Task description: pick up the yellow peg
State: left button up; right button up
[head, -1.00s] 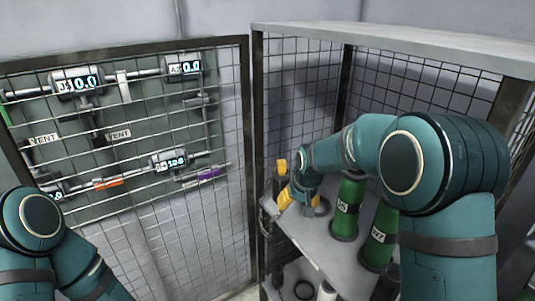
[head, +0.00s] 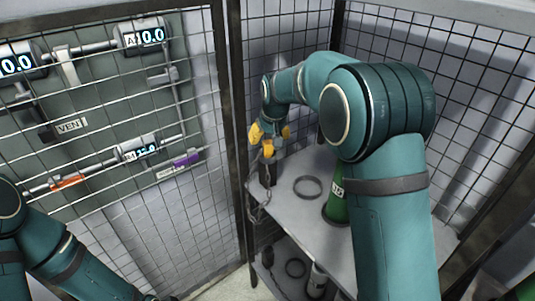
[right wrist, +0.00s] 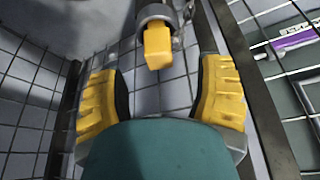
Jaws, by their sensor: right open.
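The yellow peg (right wrist: 157,45) shows in the right wrist view as a blunt yellow block in a grey metal collar, ahead of my fingers and between their lines. In the head view it seems to be the small yellow piece (head: 268,149) just under the fingers, above a dark holder (head: 268,173) at the shelf's corner. A chain (head: 255,206) hangs beside it. My right gripper (head: 270,132) has yellow fingers, spread open and empty; they also show in the right wrist view (right wrist: 158,98). Contact with the peg cannot be told. My left gripper is outside the view.
The grey shelf (head: 300,212) carries a dark ring (head: 308,187) and a green cylinder (head: 337,205), partly behind my right arm. A mesh panel with gauges (head: 143,37) stands left, and cage mesh (head: 285,45) closes the back. A lower shelf holds more rings.

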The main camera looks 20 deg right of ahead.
aim_at(268, 142)
jog(key=shift+b+x, duration=0.55)
jog(key=shift+x, duration=2.45)
jog(key=shift+w+r, duration=0.15)
jog(key=shift+w, duration=0.05)
grip_shut()
